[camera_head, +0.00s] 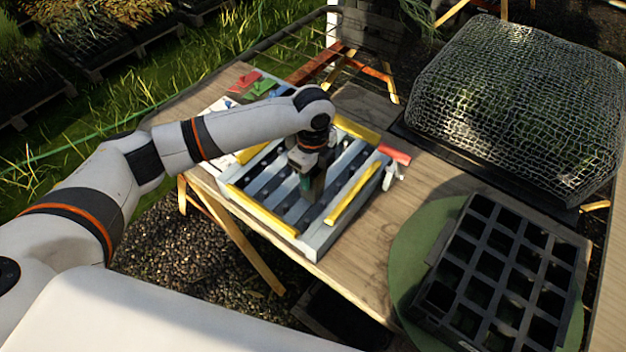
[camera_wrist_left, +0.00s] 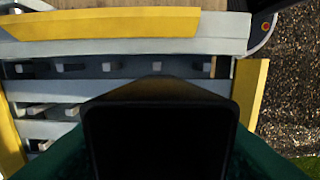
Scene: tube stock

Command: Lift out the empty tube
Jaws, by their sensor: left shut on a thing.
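The grey slatted rack (camera_head: 320,238) with yellow edge strips sits on the wooden table, and several small dark tube ends show in its slots. My left gripper (camera_head: 311,190) points down over the front middle of the rack. In the left wrist view its green fingers are shut on a black square-mouthed tube (camera_wrist_left: 158,92), which fills the lower middle. The tube's inside is too dark to make out. Its lower end is hidden, so I cannot tell whether it is clear of the rack. My right gripper is not in view.
A black cell tray (camera_head: 447,262) lies on a round green mat (camera_head: 405,255) at the right. A mesh-covered dome (camera_head: 515,90) stands behind it. Red, green and blue pieces lie at the rack's far left. Bare wood (camera_head: 365,275) lies between rack and mat.

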